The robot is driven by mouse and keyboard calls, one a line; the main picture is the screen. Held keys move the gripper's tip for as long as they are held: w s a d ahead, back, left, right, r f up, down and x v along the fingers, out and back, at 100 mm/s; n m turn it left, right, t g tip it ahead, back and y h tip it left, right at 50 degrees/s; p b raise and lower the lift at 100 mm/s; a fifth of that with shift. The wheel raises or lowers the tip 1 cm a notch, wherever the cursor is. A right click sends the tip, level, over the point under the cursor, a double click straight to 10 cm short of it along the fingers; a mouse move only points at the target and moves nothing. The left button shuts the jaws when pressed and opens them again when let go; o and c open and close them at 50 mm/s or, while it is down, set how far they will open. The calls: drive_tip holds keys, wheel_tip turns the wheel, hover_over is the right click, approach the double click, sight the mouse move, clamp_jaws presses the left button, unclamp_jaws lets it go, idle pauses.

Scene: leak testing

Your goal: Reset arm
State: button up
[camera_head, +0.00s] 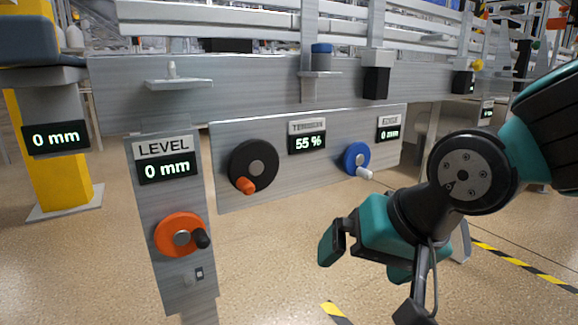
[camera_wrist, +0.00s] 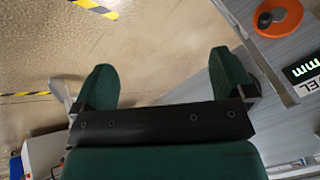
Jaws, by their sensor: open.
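My arm comes in from the right edge of the head view.
An orange handwheel (camera_head: 181,235) sits under a LEVEL display (camera_head: 167,168) reading 0 mm. A black handwheel (camera_head: 253,166) and a blue handwheel (camera_head: 357,158) are on the panel (camera_head: 290,185). The display (camera_head: 307,142) between them reads 55 %. Open floor lies below.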

drive_tip(key=s+d+r+n+g+p, duration=0.4)
drive_tip(key=s+d+r+n+p, duration=0.15)
drive_tip(key=s+r+p, duration=0.35)
wheel_tip(320, 180, up, 36)
drive_tip(key=s+n+p, duration=0.1)
drive_tip(key=s+p, duration=0.1)
drive_tip(key=p, duration=3.3)
drive_tip(key=shift+n+g, duration=0.35)
drive_tip(key=shift+g, duration=0.05)
drive_tip(key=shift+a, duration=0.1)
